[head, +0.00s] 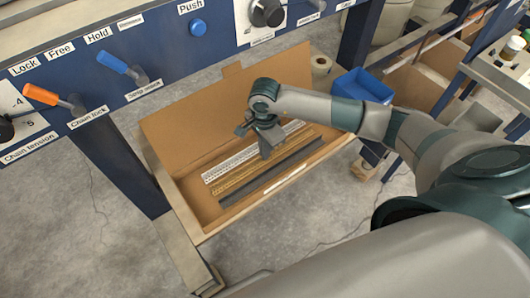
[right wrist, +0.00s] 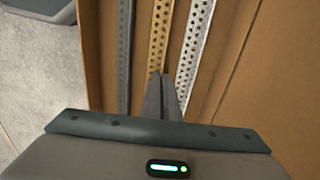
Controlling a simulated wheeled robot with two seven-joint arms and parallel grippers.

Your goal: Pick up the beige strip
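The beige strip (head: 240,178) is a long perforated bar lying in an open cardboard box, between a white strip (head: 228,165) and a dark grey strip (head: 270,172). My right gripper (head: 266,153) is over the strips, pointing down at about the middle of the row. In the right wrist view its fingers (right wrist: 161,78) are close together, with their tips over the beige strip (right wrist: 157,38). The fingers and palm hide the strip's near part. I cannot tell whether the fingers touch or hold it. My left gripper is not in view.
The cardboard box (head: 163,130) stands below a blue panel (head: 165,60) with labelled levers and knobs. A blue bin (head: 358,87) and a tape roll (head: 321,64) are beyond the box at the upper right. The box floor left of the strips is bare.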

